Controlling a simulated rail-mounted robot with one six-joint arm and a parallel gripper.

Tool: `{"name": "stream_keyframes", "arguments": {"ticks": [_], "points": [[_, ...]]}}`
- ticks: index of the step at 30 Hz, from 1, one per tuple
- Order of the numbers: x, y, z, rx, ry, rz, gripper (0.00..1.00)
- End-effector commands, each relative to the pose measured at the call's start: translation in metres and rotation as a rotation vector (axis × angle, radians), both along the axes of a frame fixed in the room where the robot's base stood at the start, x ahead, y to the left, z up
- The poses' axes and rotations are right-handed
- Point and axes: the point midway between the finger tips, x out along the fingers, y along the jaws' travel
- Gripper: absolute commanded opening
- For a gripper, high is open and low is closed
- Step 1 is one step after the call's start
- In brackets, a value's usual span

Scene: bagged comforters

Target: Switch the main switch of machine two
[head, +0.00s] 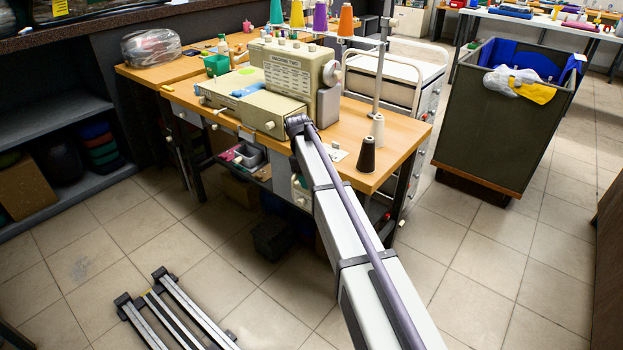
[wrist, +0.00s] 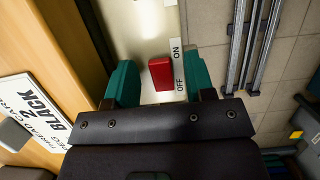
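The sewing machine labelled "MACHINE TWO" (head: 287,75) stands on the wooden table in the head view. In the wrist view, a red switch (wrist: 160,73) sits on a pale box (wrist: 150,30), beside a white label (wrist: 178,68) reading ON and OFF. I cannot tell which position the switch is in. My gripper (wrist: 160,80) is open, its teal fingers apart on either side of the red switch, with gaps visible between them and it. In the head view, my arm reaches the table's front edge and my gripper is not clearly visible.
The wooden tabletop (head: 385,160) overhangs near my arm, with a dark thread cone (head: 366,155) near its edge. A sign reading "BLACK" (wrist: 35,112) lies at left in the wrist view. A dark bin (head: 500,125) stands to the right. Floor in front is partly clear.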

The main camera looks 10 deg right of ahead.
Motion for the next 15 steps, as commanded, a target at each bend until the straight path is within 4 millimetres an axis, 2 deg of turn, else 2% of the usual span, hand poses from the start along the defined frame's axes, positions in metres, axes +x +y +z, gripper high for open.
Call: {"name": "stream_keyframes", "arguments": {"ticks": [5, 8, 11, 15], "points": [[0.000, 0.000, 0.001, 0.000, 0.000, 0.000, 0.49], [0.001, 0.001, 0.008, 0.000, 0.000, 0.000, 0.49], [0.004, 0.003, 0.024, 0.001, -0.001, 0.000, 0.49], [0.012, 0.009, 0.058, 0.001, -0.001, 0.000, 0.49]]}}
